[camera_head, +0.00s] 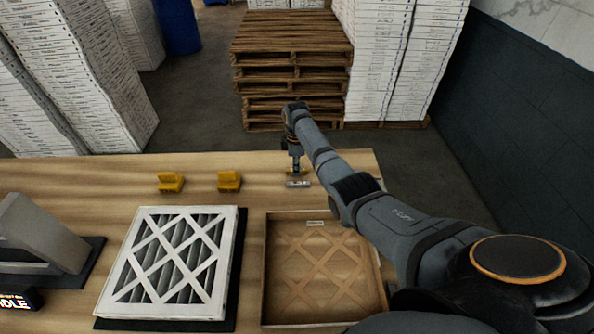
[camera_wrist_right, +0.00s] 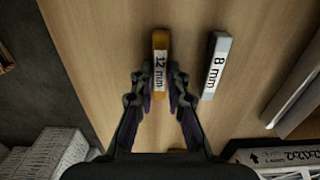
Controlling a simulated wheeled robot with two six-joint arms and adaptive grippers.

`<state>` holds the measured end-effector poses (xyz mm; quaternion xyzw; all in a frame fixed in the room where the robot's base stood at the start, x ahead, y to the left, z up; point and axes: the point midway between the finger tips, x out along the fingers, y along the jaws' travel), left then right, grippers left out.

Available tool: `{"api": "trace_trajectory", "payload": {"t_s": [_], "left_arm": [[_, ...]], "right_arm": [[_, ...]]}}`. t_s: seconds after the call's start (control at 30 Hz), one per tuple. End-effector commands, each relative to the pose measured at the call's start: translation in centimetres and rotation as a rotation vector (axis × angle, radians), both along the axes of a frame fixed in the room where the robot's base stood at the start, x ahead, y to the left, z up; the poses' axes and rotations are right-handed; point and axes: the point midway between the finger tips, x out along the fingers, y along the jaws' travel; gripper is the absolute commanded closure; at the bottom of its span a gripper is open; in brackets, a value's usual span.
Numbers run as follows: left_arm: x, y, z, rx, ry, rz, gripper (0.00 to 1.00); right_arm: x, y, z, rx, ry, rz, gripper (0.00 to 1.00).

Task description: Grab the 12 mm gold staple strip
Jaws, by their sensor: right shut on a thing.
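The gold staple strip (camera_wrist_right: 161,42), labelled "12 mm", lies on the wooden table between the fingertips of my right gripper (camera_wrist_right: 160,88). The gripper is shut on its near part, and the far end sticks out past the fingers. In the head view my right gripper (camera_head: 296,168) points down near the table's far edge, and little of the gold strip shows there. A silver strip (camera_wrist_right: 216,65), labelled "8 mm", lies apart to the right in the wrist view; it also shows in the head view (camera_head: 298,184). My left gripper is not in view.
An open wooden tray (camera_head: 265,275) stands nearer on the table. A white-framed filter (camera_head: 135,262) lies left of it on a black mat. Two yellow pieces (camera_head: 171,182) (camera_head: 229,181) stand near the far edge. A grey slanted device (camera_head: 40,232) is at left.

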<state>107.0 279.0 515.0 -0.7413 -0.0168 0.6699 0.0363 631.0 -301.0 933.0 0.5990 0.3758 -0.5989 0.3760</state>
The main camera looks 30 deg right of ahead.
Motion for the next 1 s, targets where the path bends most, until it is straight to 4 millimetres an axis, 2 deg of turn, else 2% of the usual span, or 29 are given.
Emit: {"api": "trace_trajectory", "payload": {"t_s": [0.17, 0.37, 0.47, 0.67, 0.7, 0.73, 1.0], "left_arm": [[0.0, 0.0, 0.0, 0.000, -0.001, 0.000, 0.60], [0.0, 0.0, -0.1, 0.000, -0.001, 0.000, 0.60], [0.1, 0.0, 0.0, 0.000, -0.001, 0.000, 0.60], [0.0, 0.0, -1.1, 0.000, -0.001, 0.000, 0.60], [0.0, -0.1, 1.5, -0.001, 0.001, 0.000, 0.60], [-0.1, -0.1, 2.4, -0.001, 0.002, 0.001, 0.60], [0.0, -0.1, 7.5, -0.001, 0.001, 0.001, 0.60]], "right_arm": [[0.1, 0.0, 0.5, 0.000, -0.002, 0.000, 1.00], [0.0, 0.1, 3.4, 0.000, -0.004, 0.000, 1.00], [-1.2, 1.1, 5.0, 0.000, -0.004, 0.002, 1.00], [-3.9, 3.5, 9.0, 0.000, -0.004, 0.001, 1.00], [-4.6, 4.0, 10.5, 0.000, 0.003, 0.001, 1.00], [-5.1, 4.4, 10.9, 0.001, 0.005, 0.002, 1.00], [-8.7, 7.5, 12.7, 0.001, 0.003, 0.001, 1.00]]}}
